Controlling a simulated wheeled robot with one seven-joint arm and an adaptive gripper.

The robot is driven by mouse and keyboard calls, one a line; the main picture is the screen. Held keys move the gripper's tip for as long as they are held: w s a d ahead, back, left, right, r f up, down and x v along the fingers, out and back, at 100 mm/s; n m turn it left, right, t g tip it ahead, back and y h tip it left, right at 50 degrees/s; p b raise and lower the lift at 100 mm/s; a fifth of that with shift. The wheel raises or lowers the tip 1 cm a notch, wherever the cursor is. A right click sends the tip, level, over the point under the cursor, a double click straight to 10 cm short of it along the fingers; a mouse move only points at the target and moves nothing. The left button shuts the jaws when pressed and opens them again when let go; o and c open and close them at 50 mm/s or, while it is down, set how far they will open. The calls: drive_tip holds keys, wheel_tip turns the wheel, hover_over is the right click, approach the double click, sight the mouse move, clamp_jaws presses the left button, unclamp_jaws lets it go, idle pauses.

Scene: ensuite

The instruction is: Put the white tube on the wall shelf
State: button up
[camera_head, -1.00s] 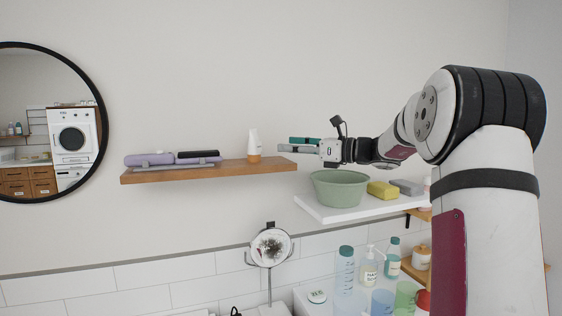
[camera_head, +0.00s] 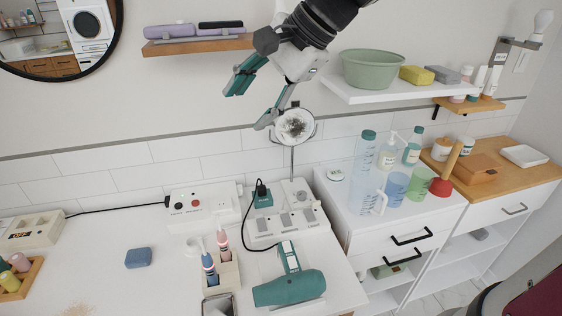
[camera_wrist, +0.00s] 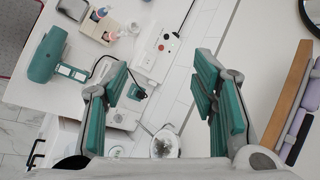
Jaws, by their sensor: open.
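The wooden wall shelf (camera_head: 200,46) is on the wall at the upper left in the head view, its right end behind my arm. One second ago a white tube with an orange base stood upright near that end. It cannot be made out clearly now, as my arm covers the spot. My gripper (camera_head: 247,108) is open and empty, below and right of the shelf, in front of the wall. In the wrist view my gripper (camera_wrist: 163,85) shows spread fingers with nothing held, and the shelf edge (camera_wrist: 288,95) is at the right.
A white shelf (camera_head: 345,94) with a green bowl (camera_head: 373,70) is to the right. Below are a white counter with a teal hairdryer (camera_head: 288,289) and a cabinet top with several bottles.

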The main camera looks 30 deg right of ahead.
drive_tip(key=s+d+f+n+h, duration=0.1)
drive_tip(key=s+f+n+h, duration=0.1)
drive_tip(key=s+n, duration=0.4)
drive_tip(key=s+f+n+h, duration=0.3)
drive_tip(key=s+f+n, duration=0.2)
drive_tip(key=s, duration=0.5)
drive_tip(key=shift+s+d+n+h, duration=0.3)
drive_tip(key=shift+s+d+n, duration=0.1)
drive_tip(key=shift+n, duration=0.6)
